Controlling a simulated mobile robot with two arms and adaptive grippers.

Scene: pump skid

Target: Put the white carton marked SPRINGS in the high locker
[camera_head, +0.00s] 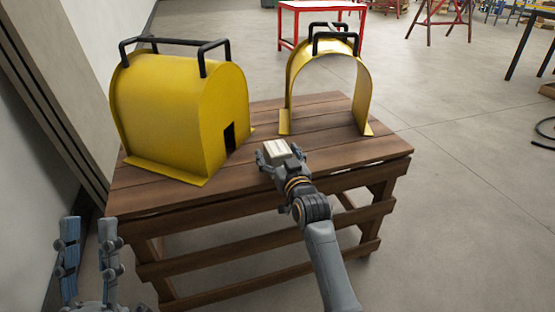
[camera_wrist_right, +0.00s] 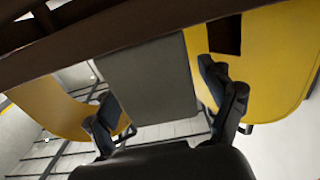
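A small white carton (camera_head: 277,151) is at the end of my right arm, over the front part of the wooden table in the head view. My right gripper (camera_head: 275,155) is shut on it, with one finger on each side. In the right wrist view the carton (camera_wrist_right: 150,80) is a grey shaded block between the two fingers (camera_wrist_right: 165,105). I cannot read any marking on it. My left gripper (camera_head: 88,228) is open and empty at the lower left, in front of the table's left side. No high locker shows in either view.
The wooden table (camera_head: 325,107) bears a closed yellow guard (camera_head: 165,110) with black handles at left and an open yellow arch guard (camera_head: 365,85) at back right. A red stand (camera_head: 318,9) is behind.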

